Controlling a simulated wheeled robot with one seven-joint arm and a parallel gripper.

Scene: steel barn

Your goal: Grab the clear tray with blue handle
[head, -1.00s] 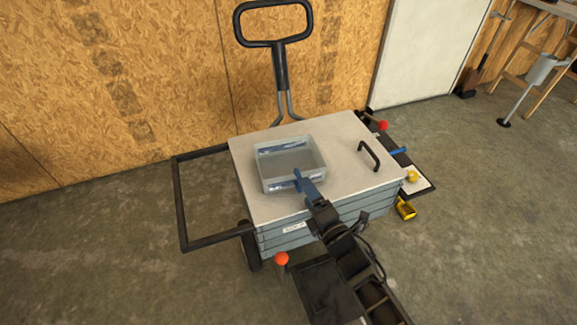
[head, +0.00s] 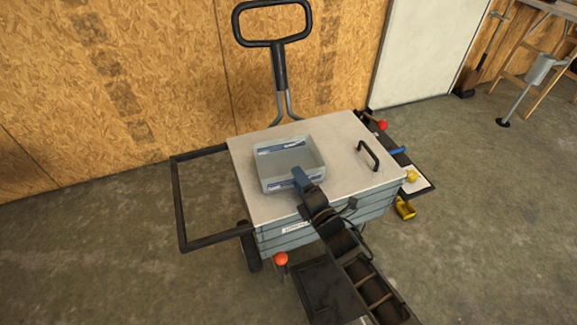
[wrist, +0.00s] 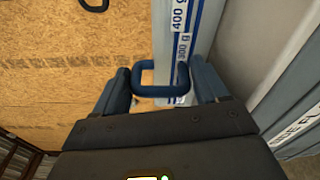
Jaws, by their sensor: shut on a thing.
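The clear tray (head: 277,186) sits flat on the pale top of a cart, with blue-and-white label strips on its walls. Its wall with printed gram marks (wrist: 180,30) fills the upper middle of the wrist view. The blue handle (wrist: 160,91) is a loop between my two fingers in that view. My gripper (head: 301,178) is at the near side of the tray, shut on the blue handle, and it also shows in the wrist view (wrist: 161,78). My gripper hides the handle in the head view.
The cart top (head: 345,130) is clear around the tray except for a black grab handle (head: 369,156) at right. A tall black push handle (head: 279,70) rises behind, near the wooden wall. A black side rail (head: 178,205) stands out at left.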

